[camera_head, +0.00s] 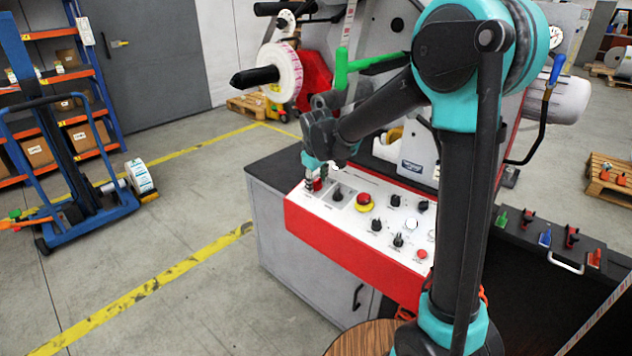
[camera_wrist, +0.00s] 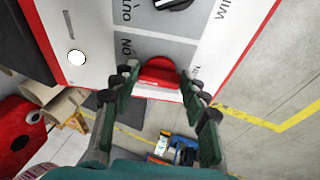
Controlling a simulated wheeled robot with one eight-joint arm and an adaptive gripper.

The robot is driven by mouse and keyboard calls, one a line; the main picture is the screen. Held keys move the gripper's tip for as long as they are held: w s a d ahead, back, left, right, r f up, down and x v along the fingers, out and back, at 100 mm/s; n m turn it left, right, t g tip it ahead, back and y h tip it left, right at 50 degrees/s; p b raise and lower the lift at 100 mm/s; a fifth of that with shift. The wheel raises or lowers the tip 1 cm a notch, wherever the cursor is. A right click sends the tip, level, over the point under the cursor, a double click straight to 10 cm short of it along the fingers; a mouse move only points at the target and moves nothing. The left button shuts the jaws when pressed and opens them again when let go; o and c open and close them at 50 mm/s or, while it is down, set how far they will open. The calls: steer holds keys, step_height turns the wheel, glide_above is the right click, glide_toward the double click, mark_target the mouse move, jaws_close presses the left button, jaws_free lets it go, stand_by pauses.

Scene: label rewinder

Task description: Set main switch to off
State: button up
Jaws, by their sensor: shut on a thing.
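The red main switch (camera_wrist: 158,72) is a rotary knob on a grey plate at the end of the control panel. In the wrist view it sits between the two fingers of my gripper (camera_wrist: 157,82), which is shut on it. In the head view my gripper (camera_head: 314,178) reaches down to the panel's left end, with a bit of the red switch (camera_head: 317,185) visible at the fingers. The knob's exact angle is hard to tell.
The white, red-edged control panel (camera_head: 390,197) also carries a black selector (camera_head: 338,194), a red and yellow emergency stop (camera_head: 364,201) and several other knobs. A label roll (camera_head: 281,72) on a spindle stands behind. Open floor lies to the left.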

steer(key=n, duration=0.2)
steer(key=n+g, duration=0.1)
steer(key=n, duration=0.3)
steer(key=shift+w+d+g+y, duration=0.15)
steer(key=shift+w+g+y, duration=0.15)
steer(key=shift+r+n, duration=0.1)
steer(key=shift+n, duration=0.2)
steer(key=o, duration=1.2)
steer(key=shift+c, duration=0.2)
steer(key=shift+s+r, duration=0.15)
steer(key=shift+r, duration=0.35)
steer(key=shift+s+d+r, duration=0.15)
steer(key=shift+s+r, duration=0.15)
steer(key=shift+r, duration=0.2)
steer(key=shift+s+d+r, duration=0.1)
steer(key=shift+s+r, duration=0.2)
steer(key=shift+r, duration=0.2)
steer(key=s+d, duration=0.1)
steer(key=s, duration=0.2)
steer(key=s+d, duration=0.1)
steer(key=s, duration=0.3)
steer(key=s+d, duration=0.1)
steer(key=s, duration=0.2)
steer(key=shift+s+d+f, duration=0.1)
steer(key=shift+s+d, duration=0.2)
steer(key=shift+d, duration=0.05)
